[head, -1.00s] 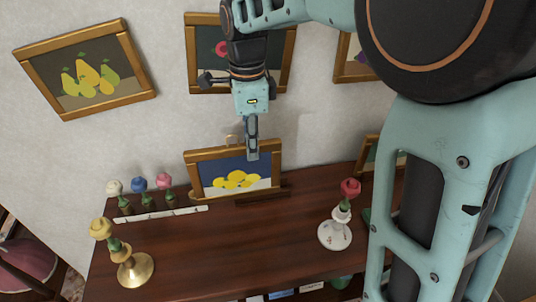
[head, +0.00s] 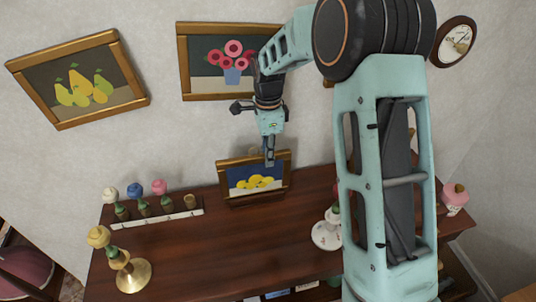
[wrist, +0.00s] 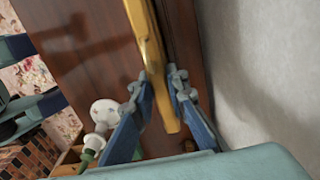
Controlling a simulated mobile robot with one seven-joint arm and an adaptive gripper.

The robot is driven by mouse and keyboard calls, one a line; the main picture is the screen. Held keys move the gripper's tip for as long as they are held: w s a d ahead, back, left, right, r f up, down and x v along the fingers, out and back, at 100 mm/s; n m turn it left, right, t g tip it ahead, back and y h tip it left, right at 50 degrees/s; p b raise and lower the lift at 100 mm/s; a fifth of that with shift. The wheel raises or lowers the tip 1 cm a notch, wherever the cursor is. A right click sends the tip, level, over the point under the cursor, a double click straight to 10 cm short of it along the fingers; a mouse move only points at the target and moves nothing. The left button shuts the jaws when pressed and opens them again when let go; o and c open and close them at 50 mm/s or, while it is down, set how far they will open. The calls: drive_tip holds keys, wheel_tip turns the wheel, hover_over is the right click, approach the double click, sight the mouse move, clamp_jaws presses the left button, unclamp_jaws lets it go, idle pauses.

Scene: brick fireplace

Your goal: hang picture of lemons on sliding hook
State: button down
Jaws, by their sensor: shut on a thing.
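The lemon picture (head: 253,183) shows yellow lemons on blue and white in a gold wooden frame. In the head view it is upright at the back of the dark wooden mantel, near the wall. A small hanging loop shows above its top edge. My gripper (head: 269,160) points down and is shut on the frame's top edge, right of the middle. In the wrist view the gold frame (wrist: 146,40) passes between the fingers of my gripper (wrist: 160,88). I cannot tell whether its bottom edge touches the mantel. I cannot make out the sliding hook.
The pear picture (head: 78,83) and the flower picture (head: 222,62) hang on the wall. A rack of roses (head: 155,213), a brass candlestick (head: 133,273) and a white holder (head: 326,235) stand on the mantel (head: 220,250). A clock (head: 455,42) hangs right.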

drive_tip(key=shift+f, duration=0.1)
drive_tip(key=shift+f, duration=0.15)
drive_tip(key=c, duration=1.9)
unclamp_jaws()
